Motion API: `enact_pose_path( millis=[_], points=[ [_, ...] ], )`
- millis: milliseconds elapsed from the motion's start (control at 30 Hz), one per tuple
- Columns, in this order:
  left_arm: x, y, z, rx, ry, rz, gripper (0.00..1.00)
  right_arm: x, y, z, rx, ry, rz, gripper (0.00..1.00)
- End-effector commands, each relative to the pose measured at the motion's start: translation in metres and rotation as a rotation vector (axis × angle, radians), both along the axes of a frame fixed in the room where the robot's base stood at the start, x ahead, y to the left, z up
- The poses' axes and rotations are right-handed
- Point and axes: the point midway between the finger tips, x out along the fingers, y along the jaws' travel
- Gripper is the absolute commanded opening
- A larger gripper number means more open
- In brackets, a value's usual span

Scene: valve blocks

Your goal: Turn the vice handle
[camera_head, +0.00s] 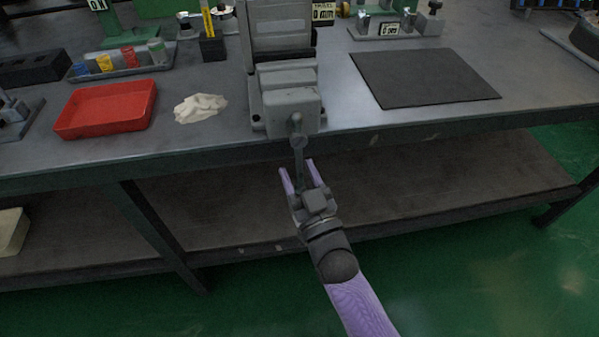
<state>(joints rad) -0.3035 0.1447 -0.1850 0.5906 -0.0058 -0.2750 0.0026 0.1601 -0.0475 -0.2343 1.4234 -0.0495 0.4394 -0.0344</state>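The grey vice (290,98) sits at the front edge of the workbench, its jaw block facing me. Its handle (298,158) is a thin grey bar that hangs down from the screw end, in front of the bench edge. My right gripper (300,174) reaches up from below with its two purple fingers spread. The lower part of the handle appears between the fingers, with a gap showing on each side. Whether the handle touches a finger is too small to tell. My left gripper is out of view.
A red tray (104,107) and a crumpled white cloth (200,107) lie left of the vice. A dark mat (424,77) lies to the right. The bench front edge (430,130) and lower shelf (430,188) are close to my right arm.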

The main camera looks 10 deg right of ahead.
Motion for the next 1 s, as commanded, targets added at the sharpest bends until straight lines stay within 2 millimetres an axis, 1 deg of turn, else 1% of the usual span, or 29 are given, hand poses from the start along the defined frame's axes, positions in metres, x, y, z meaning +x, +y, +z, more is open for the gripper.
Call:
enact_pose_path(
  millis=[167,267,367,500,633,767,1000],
  points=[
    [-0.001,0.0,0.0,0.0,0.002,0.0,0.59,0.0,0.0,0.0,-0.001,-0.001,0.0,0.54],
    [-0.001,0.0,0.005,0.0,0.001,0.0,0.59,-0.009,-0.003,-0.001,-0.001,0.0,0.0,0.54],
    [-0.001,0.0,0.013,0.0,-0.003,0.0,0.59,-0.031,-0.008,-0.006,-0.001,0.002,0.0,0.54],
    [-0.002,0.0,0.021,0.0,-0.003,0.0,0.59,-0.065,-0.016,-0.017,-0.003,0.001,0.0,0.54],
    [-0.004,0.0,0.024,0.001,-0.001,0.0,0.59,-0.085,-0.021,-0.025,-0.001,0.001,0.0,0.54],
    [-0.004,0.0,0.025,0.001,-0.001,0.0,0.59,-0.092,-0.023,-0.028,-0.001,0.0,0.0,0.54],
    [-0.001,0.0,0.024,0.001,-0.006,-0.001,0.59,-0.092,-0.023,-0.029,-0.001,-0.001,0.0,0.54]
  ],
)
